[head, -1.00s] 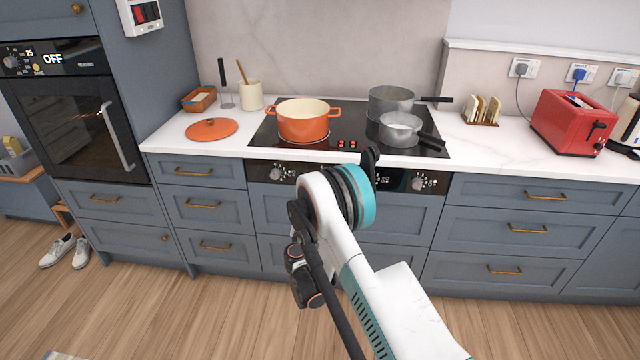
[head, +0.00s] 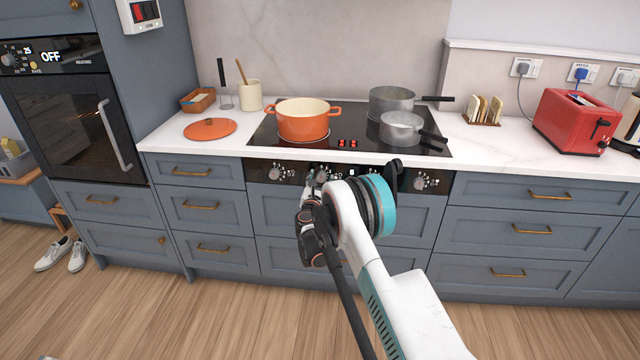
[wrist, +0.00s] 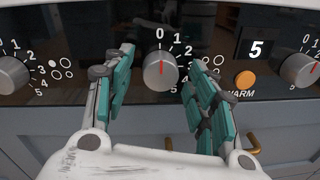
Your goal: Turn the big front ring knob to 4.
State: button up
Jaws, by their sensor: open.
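A grey ring knob (wrist: 160,70) with a red pointer line is in the middle of the wrist view. Its pointer lines up with the 0 above it; 1, 2 and 3 run down its right side. My gripper (wrist: 162,62) is open, with one teal-padded finger on each side of this knob and a visible gap to both. The right finger covers part of its scale and hob symbol, so I cannot tell which ring it serves. In the head view the knob (head: 322,174) is just beyond my gripper, on the black panel under the hob.
Another knob (wrist: 12,74) with a ring symbol is to the left, and one (wrist: 301,70) to the right. An orange pot (head: 303,125) and grey pans (head: 400,130) stand on the hob.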

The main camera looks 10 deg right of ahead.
jog(key=c, duration=1.1)
jog(key=shift+o, duration=0.3)
jog(key=shift+m, duration=0.4)
jog(key=m, duration=0.3)
jog(key=shift+m, duration=0.4)
jog(key=m, duration=0.5)
jog(key=shift+r, duration=0.1)
jog(key=m+y, duration=0.1)
jog(key=m, duration=1.2)
jog(key=shift+d, duration=0.1)
jog(key=shift+m, duration=0.3)
